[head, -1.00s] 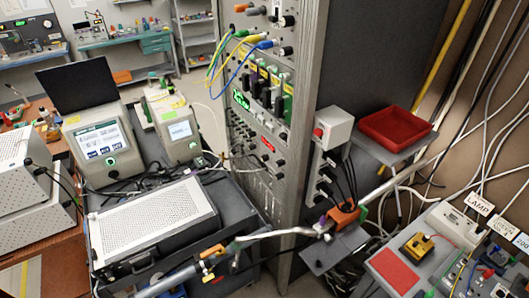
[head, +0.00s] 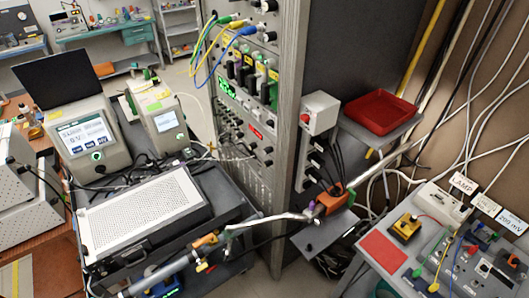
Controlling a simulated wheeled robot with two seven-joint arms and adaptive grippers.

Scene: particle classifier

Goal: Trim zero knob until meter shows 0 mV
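A "200 mV" sign (head: 510,222) stands behind a grey panel (head: 447,272) at the lower right. The panel carries small sockets, red and blue plugs and dark knobs, and runs out of the picture. I cannot tell which of these is the zero knob. I see no readable meter needle or value. Neither of my grippers can be made out in the head view.
A "LAMP" sign (head: 463,184) and a yellow block (head: 406,227) stand near the panel, beside a red pad (head: 383,250). A red tray (head: 380,111) sits on a shelf by the rack (head: 284,130). Cables hang at right. A cart with instruments (head: 140,208) is at left.

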